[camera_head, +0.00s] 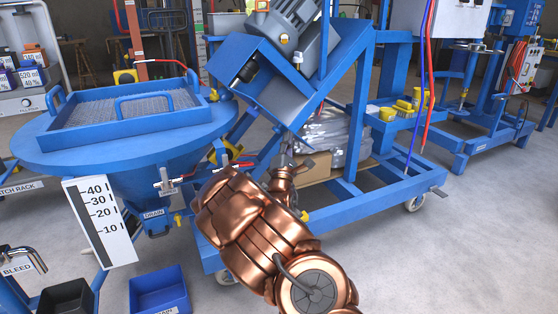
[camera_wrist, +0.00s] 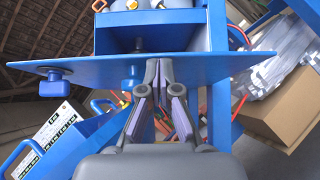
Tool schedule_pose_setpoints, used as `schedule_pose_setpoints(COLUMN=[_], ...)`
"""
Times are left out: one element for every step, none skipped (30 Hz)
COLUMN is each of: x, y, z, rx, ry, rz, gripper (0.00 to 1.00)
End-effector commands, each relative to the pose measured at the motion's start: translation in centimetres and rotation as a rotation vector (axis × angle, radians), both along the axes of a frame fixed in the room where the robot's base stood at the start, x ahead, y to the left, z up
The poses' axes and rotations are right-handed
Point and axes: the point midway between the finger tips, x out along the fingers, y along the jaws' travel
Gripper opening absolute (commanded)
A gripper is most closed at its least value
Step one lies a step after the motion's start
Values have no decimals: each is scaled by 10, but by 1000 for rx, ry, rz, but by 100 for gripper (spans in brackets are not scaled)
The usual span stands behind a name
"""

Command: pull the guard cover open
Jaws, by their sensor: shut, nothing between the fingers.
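A blue box-shaped housing (camera_head: 268,85) sits tilted below a grey motor, above my gripper (camera_head: 291,164); it looks like the guard cover, but I cannot be sure. In the wrist view a wide, thin blue plate (camera_wrist: 220,68) crosses the picture, with a blue knob (camera_wrist: 55,84) under its left part. My gripper (camera_wrist: 157,64) is shut and empty, its fingertips by the middle of this plate. I cannot tell whether they touch it.
A round blue vessel (camera_head: 60,150) with a grated, handled top stands left of my gripper. Valves with red handles (camera_head: 220,170) are close by. A cardboard box (camera_head: 312,167) with plastic bags sits on the cart shelf behind. Floor at right is clear.

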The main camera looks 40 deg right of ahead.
Motion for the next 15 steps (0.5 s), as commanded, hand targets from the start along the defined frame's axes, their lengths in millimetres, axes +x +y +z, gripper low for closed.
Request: schedule_pose_setpoints(x=[0, 1, 1, 0, 0, 0, 0, 0, -5, -7, -10, -13, -16, -19, -23], y=[3, 6, 9, 12, 15, 19, 22, 25, 27, 30, 33, 36, 39, 41, 44], z=[-5, -8, -12, -15, -19, -24, -29, -32, -30, -31, -32, -35, -37, -40, -43], rx=[0, 0, 0, -1, 0, 1, 1, 2, 4, 4, 3, 1, 1, 3, 5], ry=[1, 1, 1, 1, 2, 3, 3, 3, 4, 3, 2, 3, 5, 7, 6], rz=[1, 1, 0, -1, -2, -1, -4, -4, -7, -6, -4, -3, -4, -6, -6], gripper=[0, 0, 0, 0, 0, 0, 0, 0, 0, 0, 0, 0, 0, 0, 0])
